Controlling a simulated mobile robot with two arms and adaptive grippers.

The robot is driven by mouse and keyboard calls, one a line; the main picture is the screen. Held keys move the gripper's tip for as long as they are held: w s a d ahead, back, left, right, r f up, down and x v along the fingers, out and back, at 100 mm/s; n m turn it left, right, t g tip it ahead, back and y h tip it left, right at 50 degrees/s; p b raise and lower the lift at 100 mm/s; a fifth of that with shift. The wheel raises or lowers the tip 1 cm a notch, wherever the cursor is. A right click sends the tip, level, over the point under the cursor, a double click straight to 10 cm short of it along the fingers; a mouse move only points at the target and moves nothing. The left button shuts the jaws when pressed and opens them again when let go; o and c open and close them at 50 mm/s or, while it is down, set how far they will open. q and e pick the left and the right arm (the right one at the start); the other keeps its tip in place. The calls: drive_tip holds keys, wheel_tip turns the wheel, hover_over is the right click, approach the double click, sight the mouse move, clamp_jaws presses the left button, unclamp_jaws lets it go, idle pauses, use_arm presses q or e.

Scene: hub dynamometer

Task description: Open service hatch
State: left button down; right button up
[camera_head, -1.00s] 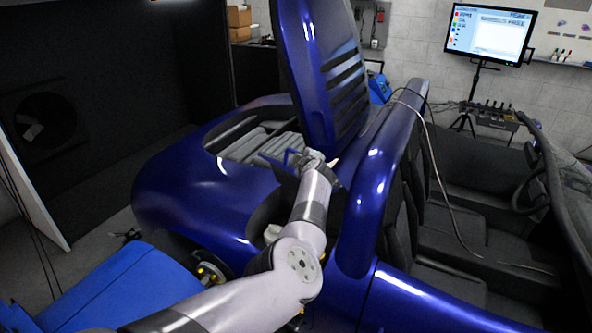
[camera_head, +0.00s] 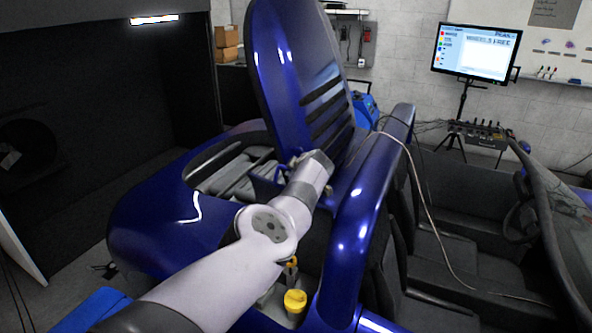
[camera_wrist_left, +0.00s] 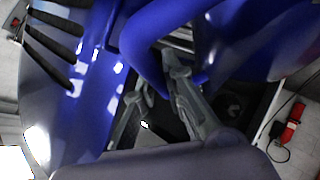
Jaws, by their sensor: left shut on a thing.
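The service hatch (camera_head: 298,70) is a blue panel with dark slots. It stands raised and steeply tilted above the open rear bay of the blue car body (camera_head: 165,210). My left arm reaches in from the lower left of the head view. Its gripper (camera_head: 288,168) is at the hatch's lower part, over the bay, and is mostly hidden by my own wrist. In the left wrist view the gripper (camera_wrist_left: 158,90) is shut on a curved blue part that appears to belong to the hatch. The slotted panel (camera_wrist_left: 75,70) fills the left of that view. My right gripper is not in view.
A yellow cap (camera_head: 295,301) lies below my forearm. The blue roll hoop (camera_head: 370,190) and seats (camera_head: 405,240) are close on the right, with a loose cable (camera_head: 425,185) over them. A monitor (camera_head: 478,52) stands behind. A dark wall is at left.

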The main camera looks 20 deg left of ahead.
use_arm(q)
drive_tip(key=shift+w, duration=0.1)
idle(0.4)
drive_tip(key=c, duration=1.7)
unclamp_jaws()
drive_tip(key=shift+o, duration=0.2)
